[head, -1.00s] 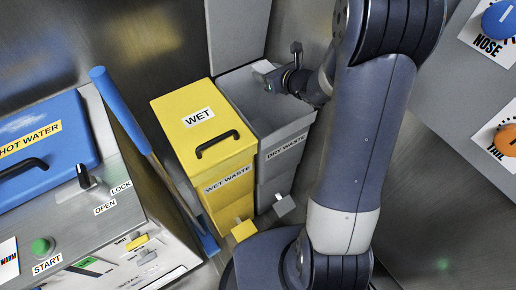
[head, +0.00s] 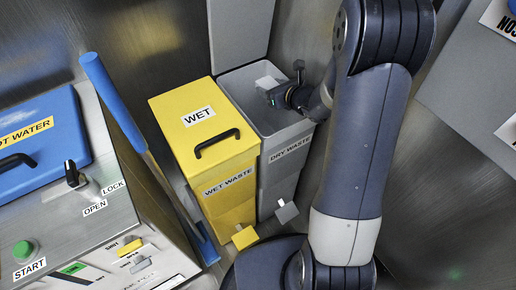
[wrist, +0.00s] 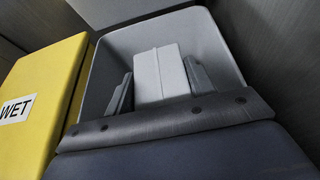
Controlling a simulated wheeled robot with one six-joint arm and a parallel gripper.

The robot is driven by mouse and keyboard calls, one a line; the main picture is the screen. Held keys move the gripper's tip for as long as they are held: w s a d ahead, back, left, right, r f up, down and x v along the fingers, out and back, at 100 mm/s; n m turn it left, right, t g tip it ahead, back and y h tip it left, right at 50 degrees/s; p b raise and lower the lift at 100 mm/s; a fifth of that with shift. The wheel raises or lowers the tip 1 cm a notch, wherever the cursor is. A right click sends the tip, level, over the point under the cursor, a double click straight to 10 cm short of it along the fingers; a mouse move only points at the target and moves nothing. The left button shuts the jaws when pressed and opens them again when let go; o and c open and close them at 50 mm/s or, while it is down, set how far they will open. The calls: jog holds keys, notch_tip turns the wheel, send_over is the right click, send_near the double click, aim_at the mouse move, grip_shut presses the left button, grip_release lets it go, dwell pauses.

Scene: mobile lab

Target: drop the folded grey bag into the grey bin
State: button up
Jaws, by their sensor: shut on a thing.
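The grey bin (head: 275,178), labelled DRY WASTE, stands with its lid (head: 240,30) raised and its mouth open. Its inner wall also shows in the wrist view (wrist: 215,45). My gripper (head: 270,90) is at the bin's mouth, pointing into it. It is shut on the folded grey bag (wrist: 160,72), a pale block with one finger on each side in the wrist view. In the head view the bag (head: 265,81) shows only as a small pale patch, partly hidden by my gripper. The bin's floor is largely hidden.
A yellow WET WASTE bin (head: 225,175) with a shut lid stands directly left of the grey bin. Further left are a blue-handled tool (head: 105,85) and a hot water unit (head: 40,130). A metal wall is close behind and to the right.

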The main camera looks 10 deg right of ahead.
jog(key=o, duration=1.1)
jog(key=shift+c, duration=0.2)
jog(key=p+v, duration=0.1)
jog(key=v, duration=1)
jog(key=shift+w+f, duration=0.15)
jog(key=b+x, duration=0.1)
jog(key=x, duration=0.9)
jog(key=shift+a, duration=0.1)
jog(key=r, duration=0.1)
jog(key=r+p, duration=0.2)
jog(key=shift+w+a+r, duration=0.1)
jog(key=shift+w+r, duration=0.15)
jog(key=shift+r, duration=0.05)
jog(key=shift+r+p, duration=0.85)
jog(key=shift+r, duration=0.15)
